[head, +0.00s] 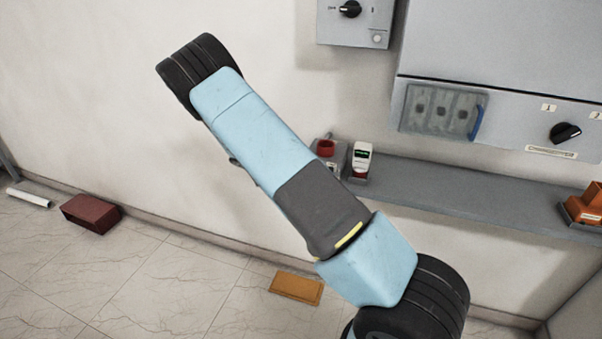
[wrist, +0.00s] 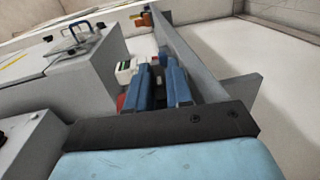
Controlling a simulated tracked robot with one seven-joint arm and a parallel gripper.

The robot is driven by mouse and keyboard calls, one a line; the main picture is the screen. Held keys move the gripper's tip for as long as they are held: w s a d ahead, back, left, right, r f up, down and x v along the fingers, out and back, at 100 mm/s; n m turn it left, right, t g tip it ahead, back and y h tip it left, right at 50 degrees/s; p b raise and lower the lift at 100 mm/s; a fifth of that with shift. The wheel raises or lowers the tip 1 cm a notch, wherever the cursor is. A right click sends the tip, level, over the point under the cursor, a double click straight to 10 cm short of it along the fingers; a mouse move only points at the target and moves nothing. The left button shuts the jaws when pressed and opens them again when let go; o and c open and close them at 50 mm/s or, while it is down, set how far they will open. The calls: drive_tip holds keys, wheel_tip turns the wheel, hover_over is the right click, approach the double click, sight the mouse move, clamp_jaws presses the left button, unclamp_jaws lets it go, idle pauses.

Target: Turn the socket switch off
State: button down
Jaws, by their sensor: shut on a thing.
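No label I can read says "socket switch". A grey wall box (head: 338,27) with a black rotary knob (head: 350,9) and a small round fitting is at the top of the head view. The knob looks roughly level. Part of a grey box with a black knob shows at the left edge of the wrist view (wrist: 28,150). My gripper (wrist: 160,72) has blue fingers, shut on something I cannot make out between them. It is beside the shelf items, apart from the knob box. In the head view my arm hides the gripper.
A grey shelf (head: 470,192) runs along the wall under a large cabinet with a changeover knob (head: 565,133). A red-topped item (head: 326,147) and a white meter (head: 361,158) stand there. An orange item (head: 585,204) is farther right. A brick-red block (head: 90,212) lies on the floor.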

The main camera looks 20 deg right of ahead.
drive_tip(key=shift+f+g+h, duration=0.1)
drive_tip(key=shift+g+h, duration=0.2)
drive_tip(key=shift+h, duration=0.2)
idle(0.3)
drive_tip(key=c, duration=1.1)
unclamp_jaws()
drive_tip(key=v, duration=1.4)
drive_tip(key=shift+f, duration=0.3)
drive_tip(key=shift+d, duration=0.1)
